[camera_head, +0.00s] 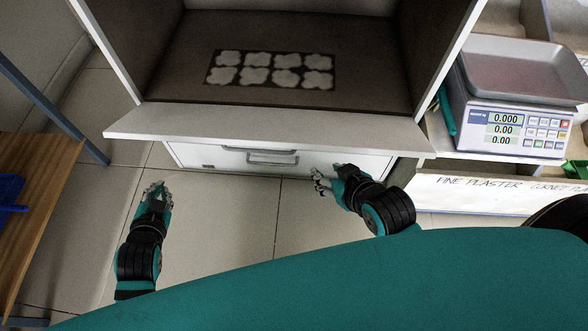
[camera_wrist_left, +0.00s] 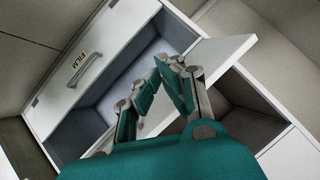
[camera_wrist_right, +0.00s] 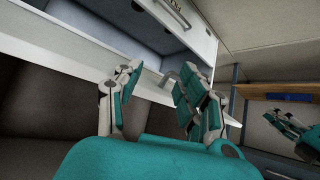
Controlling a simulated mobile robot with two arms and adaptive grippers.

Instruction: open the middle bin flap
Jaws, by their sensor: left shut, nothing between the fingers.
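A white front panel with a bar handle (camera_head: 272,157) shows below a wide white ledge (camera_head: 270,124) in the head view. In the left wrist view, a panel labelled "FILM" (camera_wrist_left: 112,45) borders an open grey compartment (camera_wrist_left: 150,58). The compartment also shows in the right wrist view (camera_wrist_right: 140,28). I cannot tell which of these is the middle bin. My left gripper (camera_head: 157,186) is shut and empty, left of the handled panel and apart from it. My right gripper (camera_head: 318,180) is open and empty, just in front of the panel's right part.
Above the ledge is a dark compartment (camera_head: 370,70) with a board of white shapes (camera_head: 270,70). A weighing scale (camera_head: 515,120) stands at right. A wooden surface (camera_head: 35,190) with a blue tray (camera_head: 10,192) is at left. The floor (camera_head: 225,215) between my grippers is clear.

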